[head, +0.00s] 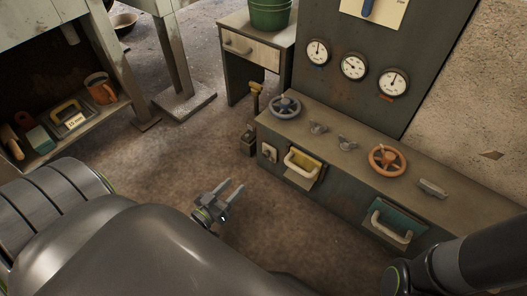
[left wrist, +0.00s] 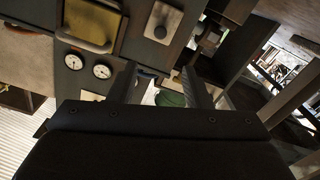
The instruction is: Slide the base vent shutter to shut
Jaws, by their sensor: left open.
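A low grey console (head: 330,189) stands right of centre in the head view. On its front at the left end is a small pale plate with a dark knob (head: 269,152), which looks like the vent shutter. It also shows near the top of the left wrist view (left wrist: 163,23). I cannot tell how far it is slid. My left gripper (head: 233,185) is open and empty, over the floor in front of the console and apart from the plate. Its two fingers show spread in the left wrist view (left wrist: 160,90). My right gripper is out of view.
Right of the plate are a yellow panel with a pale handle (head: 303,164) and a green one (head: 400,222). Handwheels (head: 387,160) and knobs sit on the console top, below gauges (head: 353,66). A shelf with tools (head: 70,120) stands left. Floor between is clear.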

